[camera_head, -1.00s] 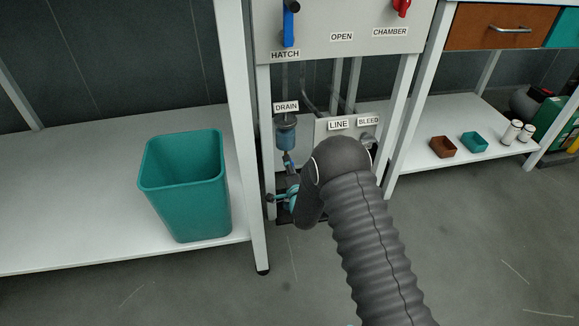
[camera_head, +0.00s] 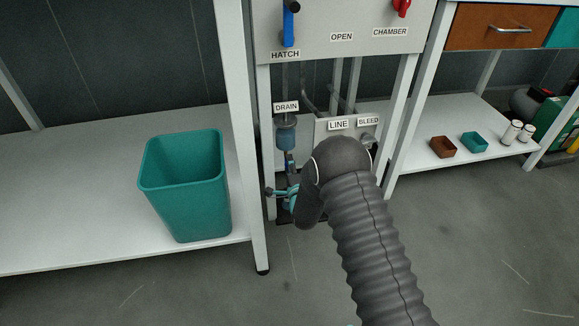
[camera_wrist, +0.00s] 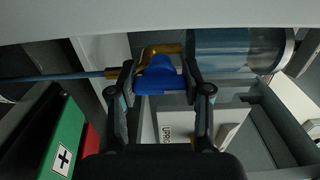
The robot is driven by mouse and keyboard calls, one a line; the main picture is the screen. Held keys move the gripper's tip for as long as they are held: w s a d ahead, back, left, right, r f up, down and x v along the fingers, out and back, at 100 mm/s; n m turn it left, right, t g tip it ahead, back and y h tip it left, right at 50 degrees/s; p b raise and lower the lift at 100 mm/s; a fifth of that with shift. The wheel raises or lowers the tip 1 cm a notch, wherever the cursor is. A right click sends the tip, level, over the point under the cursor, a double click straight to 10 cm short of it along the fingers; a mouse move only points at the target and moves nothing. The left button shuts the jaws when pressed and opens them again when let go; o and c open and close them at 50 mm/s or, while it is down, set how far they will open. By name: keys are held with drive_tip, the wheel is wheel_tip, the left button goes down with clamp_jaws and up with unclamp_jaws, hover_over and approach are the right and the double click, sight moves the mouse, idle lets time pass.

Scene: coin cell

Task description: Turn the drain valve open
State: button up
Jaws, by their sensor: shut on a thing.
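The drain valve has a blue handle (camera_wrist: 160,76) on a brass body (camera_wrist: 165,50), seen close up in the wrist view. My gripper (camera_wrist: 158,73) has one finger on each side of the handle and is shut on it. A clear blue cylinder (camera_wrist: 222,48) adjoins the brass body on the right. In the head view the cylinder (camera_head: 287,138) hangs under the DRAIN label (camera_head: 286,107), and a little of the blue valve handle (camera_head: 290,165) shows below it. My gripper also shows there (camera_head: 284,193), low under the cylinder, partly hidden by my wrist.
The white frame leg (camera_head: 243,140) stands just left of my gripper. A teal bin (camera_head: 184,190) is on the low shelf at left. The LINE and BLEED panel (camera_head: 328,134) is just right of the drain. The floor in front is clear.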

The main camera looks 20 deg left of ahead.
drive_tip(key=o, duration=1.2)
drive_tip(key=v, duration=1.2)
drive_tip(key=shift+s, duration=0.1)
drive_tip(key=shift+a, duration=0.1)
